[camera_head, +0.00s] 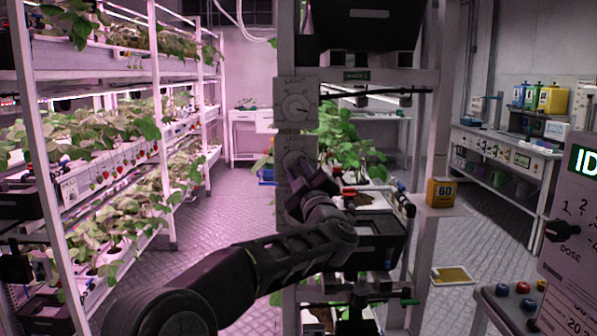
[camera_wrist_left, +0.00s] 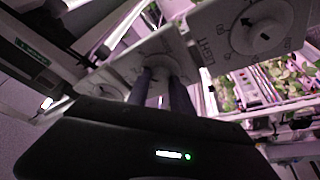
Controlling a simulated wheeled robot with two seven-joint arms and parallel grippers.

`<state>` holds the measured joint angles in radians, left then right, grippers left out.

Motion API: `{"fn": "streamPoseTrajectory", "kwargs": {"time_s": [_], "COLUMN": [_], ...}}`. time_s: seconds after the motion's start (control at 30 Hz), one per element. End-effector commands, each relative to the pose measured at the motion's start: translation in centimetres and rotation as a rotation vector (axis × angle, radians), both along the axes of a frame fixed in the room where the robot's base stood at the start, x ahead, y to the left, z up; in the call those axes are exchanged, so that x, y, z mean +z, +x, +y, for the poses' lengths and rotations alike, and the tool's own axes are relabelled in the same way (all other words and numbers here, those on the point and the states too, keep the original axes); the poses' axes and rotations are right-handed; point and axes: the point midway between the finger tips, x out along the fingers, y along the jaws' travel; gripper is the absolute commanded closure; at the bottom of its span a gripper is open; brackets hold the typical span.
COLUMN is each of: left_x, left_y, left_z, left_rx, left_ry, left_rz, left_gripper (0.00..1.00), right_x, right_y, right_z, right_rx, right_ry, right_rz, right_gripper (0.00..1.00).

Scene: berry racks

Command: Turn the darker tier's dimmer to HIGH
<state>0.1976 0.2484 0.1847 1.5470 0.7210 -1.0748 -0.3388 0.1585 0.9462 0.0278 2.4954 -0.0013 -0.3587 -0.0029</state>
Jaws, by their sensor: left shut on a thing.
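The upper dimmer (camera_head: 296,103) has a round white knob, which also shows in the left wrist view (camera_wrist_left: 262,26). The lower dimmer panel (camera_head: 294,146) is partly hidden behind my left gripper (camera_head: 303,180). In the left wrist view the fingers of my left gripper (camera_wrist_left: 164,86) are shut on the knob of the lower dimmer (camera_wrist_left: 155,58). The knob's pointer and the panel's marks are hidden or too small to read. My right gripper is not in view.
Leafy plants (camera_head: 345,140) stand on the middle rack behind the panels. A yellow box (camera_head: 440,192) sits on a small shelf to the right. A grey panel with a dose knob (camera_head: 562,231) is at the right edge. A plant rack (camera_head: 40,140) stands left, with open floor between.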

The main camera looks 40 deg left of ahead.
Motion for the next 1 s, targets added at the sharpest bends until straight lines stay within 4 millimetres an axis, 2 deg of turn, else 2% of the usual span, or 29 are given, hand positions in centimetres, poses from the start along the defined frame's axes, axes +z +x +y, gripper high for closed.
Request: {"fn": "streamPoseTrajectory", "kwargs": {"time_s": [0.47,1.0], "left_x": [-0.2,-0.3], "left_y": [-0.1,-0.4], "left_z": [0.1,0.4], "left_rx": [0.0,0.001], "left_ry": [0.137,0.523], "left_rz": [0.105,0.398], "left_gripper": [1.0,1.0], "right_x": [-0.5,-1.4], "right_y": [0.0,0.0], "right_z": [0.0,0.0], "right_rx": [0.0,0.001], "right_ry": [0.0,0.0], "right_rz": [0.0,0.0], "right_gripper": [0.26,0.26]}}
